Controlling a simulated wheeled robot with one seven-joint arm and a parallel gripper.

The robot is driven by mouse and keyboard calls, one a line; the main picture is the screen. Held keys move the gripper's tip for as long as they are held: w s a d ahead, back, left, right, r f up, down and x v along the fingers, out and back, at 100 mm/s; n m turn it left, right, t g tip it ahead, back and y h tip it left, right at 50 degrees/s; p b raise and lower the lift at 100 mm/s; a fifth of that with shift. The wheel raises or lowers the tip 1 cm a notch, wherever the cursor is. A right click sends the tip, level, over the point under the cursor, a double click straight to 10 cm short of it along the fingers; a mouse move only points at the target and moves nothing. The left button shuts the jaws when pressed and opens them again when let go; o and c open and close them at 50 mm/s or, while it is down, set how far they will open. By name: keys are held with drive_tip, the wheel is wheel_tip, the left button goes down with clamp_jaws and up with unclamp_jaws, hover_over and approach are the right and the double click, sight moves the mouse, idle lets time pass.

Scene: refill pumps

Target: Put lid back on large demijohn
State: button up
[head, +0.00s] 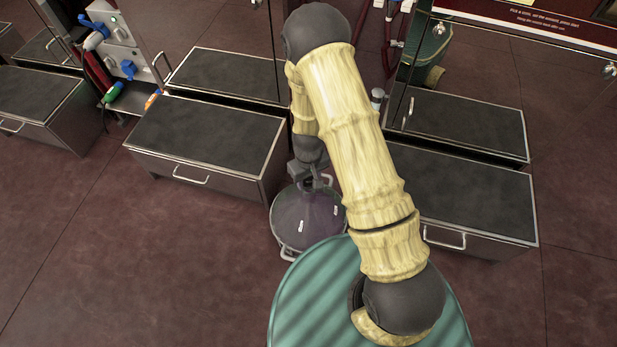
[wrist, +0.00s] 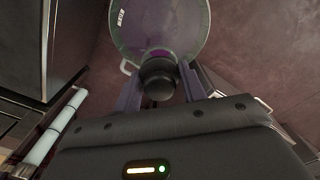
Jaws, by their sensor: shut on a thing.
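The large demijohn (head: 305,222) stands upright on the floor between two metal benches, with a purplish, see-through body and pale side handles. It also shows in the wrist view (wrist: 160,25). My gripper (head: 318,182) is over its neck. In the wrist view my gripper (wrist: 158,88) has a finger on each side of a dark round lid (wrist: 158,78) and is shut on it. The lid lines up with the demijohn's neck. I cannot tell whether it is seated or just above the mouth; the head view hides the contact.
A dark-topped bench (head: 205,140) stands left of the demijohn, and another bench (head: 480,205) stands right. Mirrored panels rise behind them. Blue, green and orange nozzles (head: 112,92) are at upper left. The floor at front left is clear.

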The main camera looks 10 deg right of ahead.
idle(0.3)
drive_tip(key=o, duration=1.5)
drive_tip(key=shift+r+p, duration=3.25)
drive_tip(key=shift+r, duration=0.3)
clamp_jaws()
